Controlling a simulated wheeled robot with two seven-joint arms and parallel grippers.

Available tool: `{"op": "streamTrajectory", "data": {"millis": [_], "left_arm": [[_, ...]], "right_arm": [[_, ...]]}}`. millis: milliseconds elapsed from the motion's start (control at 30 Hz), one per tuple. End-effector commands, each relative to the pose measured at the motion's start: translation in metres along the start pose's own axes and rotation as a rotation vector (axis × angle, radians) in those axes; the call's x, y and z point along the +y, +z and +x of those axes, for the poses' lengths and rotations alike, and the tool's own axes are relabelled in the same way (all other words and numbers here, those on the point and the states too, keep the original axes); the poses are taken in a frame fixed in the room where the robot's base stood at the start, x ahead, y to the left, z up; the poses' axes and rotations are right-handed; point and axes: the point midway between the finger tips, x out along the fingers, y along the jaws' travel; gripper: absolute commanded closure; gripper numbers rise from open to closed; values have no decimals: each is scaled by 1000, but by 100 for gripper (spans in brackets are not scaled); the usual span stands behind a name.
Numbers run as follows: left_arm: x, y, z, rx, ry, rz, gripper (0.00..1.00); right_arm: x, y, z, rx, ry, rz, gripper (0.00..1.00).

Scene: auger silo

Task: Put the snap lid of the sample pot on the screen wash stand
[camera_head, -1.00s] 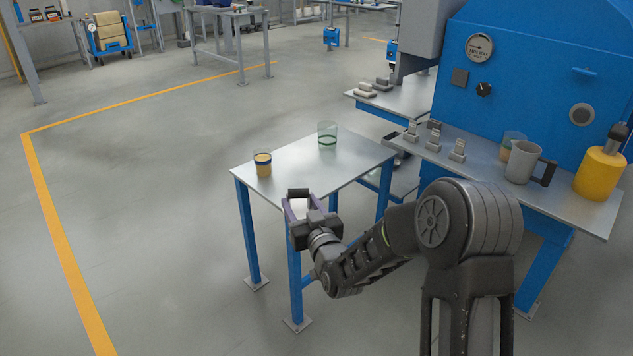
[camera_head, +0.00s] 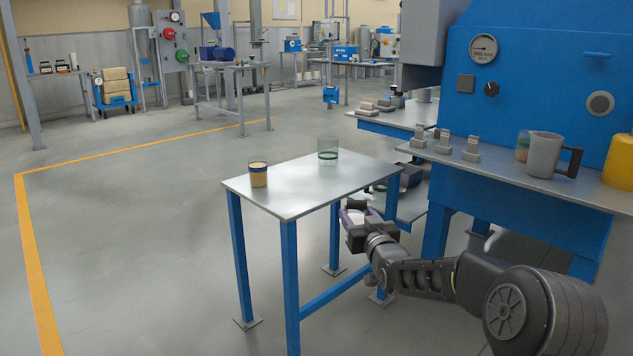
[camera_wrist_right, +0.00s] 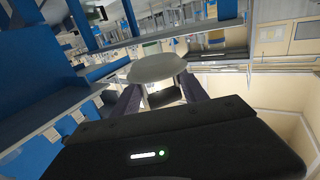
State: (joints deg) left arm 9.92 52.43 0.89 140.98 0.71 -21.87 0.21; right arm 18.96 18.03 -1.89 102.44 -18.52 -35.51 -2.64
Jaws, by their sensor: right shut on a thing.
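My right gripper (camera_head: 352,212) is off the right side of the small steel-topped table, low near its edge. In the right wrist view its fingers (camera_wrist_right: 160,92) are shut on a pale round disc, which looks like the snap lid (camera_wrist_right: 157,67). In the head view the lid is mostly hidden by the gripper. A small pot with tan contents and a dark blue band (camera_head: 258,177) stands on the table, as does a clear cup with a green band (camera_head: 328,157). I cannot tell which surface is the screen wash stand. My left gripper is out of view.
The blue-legged table (camera_head: 290,195) has a bare middle and front. At right, a shelf (camera_head: 500,176) on the blue machine (camera_head: 540,110) holds several grey clips, a grey jug (camera_head: 543,155) and a yellow container (camera_head: 618,160). Open floor lies to the left.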

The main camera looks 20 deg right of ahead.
Motion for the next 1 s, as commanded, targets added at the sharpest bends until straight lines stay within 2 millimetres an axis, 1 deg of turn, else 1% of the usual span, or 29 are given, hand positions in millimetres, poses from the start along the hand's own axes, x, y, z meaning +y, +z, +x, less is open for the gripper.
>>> {"op": "streamTrajectory", "data": {"millis": [200, 267, 333, 367, 467, 567, 600, 667, 700, 733, 800, 900, 1000], "left_arm": [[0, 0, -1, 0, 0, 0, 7], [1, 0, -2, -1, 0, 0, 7], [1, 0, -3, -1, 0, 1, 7], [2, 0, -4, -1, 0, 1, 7], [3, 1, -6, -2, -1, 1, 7], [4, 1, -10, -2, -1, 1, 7], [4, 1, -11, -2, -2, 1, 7], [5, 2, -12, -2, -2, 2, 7], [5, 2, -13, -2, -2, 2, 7], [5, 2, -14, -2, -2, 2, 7], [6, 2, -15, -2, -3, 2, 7], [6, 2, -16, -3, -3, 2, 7], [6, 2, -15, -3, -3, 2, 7]], "right_arm": [[-3, 0, -2, 0, -6, -1, 100], [-10, 3, -5, -1, -19, -2, 100], [-23, 8, -12, -5, -46, -7, 100], [-31, 10, -16, -5, -61, -8, 100], [-65, 21, -35, -10, -132, -15, 100], [-106, 33, -63, -12, -222, -19, 100], [-123, 38, -76, -12, -261, -19, 100], [-146, 43, -96, -10, -317, -18, 100], [-161, 47, -109, -11, -352, -15, 100], [-171, 49, -118, -9, -377, -13, 100], [-189, 52, -137, -7, -425, -9, 100], [-206, 56, -155, -6, -470, -3, 100], [-212, 57, -162, -4, -487, -1, 100]]}}
